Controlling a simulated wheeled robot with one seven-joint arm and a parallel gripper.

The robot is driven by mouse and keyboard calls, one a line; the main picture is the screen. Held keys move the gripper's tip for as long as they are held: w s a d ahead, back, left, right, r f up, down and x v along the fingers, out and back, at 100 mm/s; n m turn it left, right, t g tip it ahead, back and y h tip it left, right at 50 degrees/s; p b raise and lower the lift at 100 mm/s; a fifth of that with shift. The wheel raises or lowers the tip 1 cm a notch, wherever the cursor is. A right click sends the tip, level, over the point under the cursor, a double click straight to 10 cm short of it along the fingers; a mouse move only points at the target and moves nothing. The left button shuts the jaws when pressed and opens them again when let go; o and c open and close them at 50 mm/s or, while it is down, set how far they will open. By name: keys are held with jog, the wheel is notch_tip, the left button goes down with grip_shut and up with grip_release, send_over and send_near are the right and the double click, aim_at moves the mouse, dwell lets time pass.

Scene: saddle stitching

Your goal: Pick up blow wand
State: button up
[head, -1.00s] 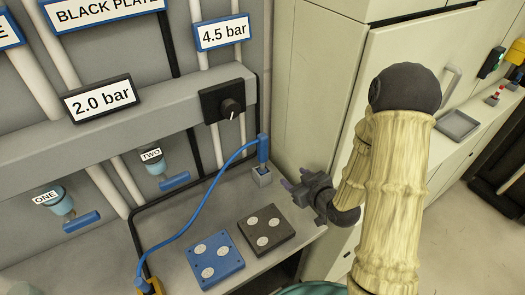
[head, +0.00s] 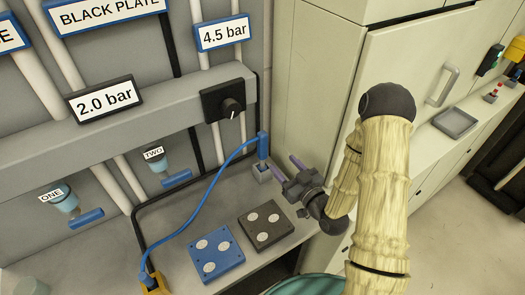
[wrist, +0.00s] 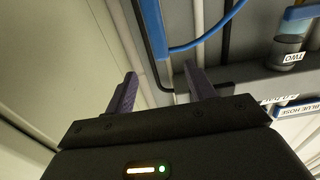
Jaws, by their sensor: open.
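The blue blow wand (head: 263,146) stands upright in a small grey holder (head: 262,174) at the back right of the bench, with a blue hose running from its top. My gripper (head: 281,164) is just right of the wand, its purple fingers pointing at it. In the wrist view the fingers (wrist: 160,74) are apart with nothing between them.
A blue plate (head: 215,254) and a black plate (head: 266,228) lie on the bench in front of the holder. The blue hose (head: 205,190) arcs left to a yellow fitting (head: 155,284). A cabinet wall (head: 315,90) rises close on the right.

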aim_at(265, 142)
jog(key=p+x, duration=0.4)
jog(key=x, duration=0.4)
jog(key=shift+w+a+r, duration=0.15)
jog(key=shift+w+a, duration=0.05)
jog(key=shift+w, duration=0.1)
jog(key=shift+w+a, duration=0.45)
jog(key=shift+w, duration=0.1)
jog(key=shift+w+a+r+p, duration=0.1)
jog(key=shift+w+a+p, duration=0.3)
jog(key=shift+p, duration=0.4)
jog(key=p+x, duration=0.2)
jog(key=x, duration=0.1)
jog(key=shift+w+d, duration=0.1)
jog(key=shift+w, duration=0.05)
jog(key=shift+w+a, duration=0.25)
jog(key=shift+w, duration=0.15)
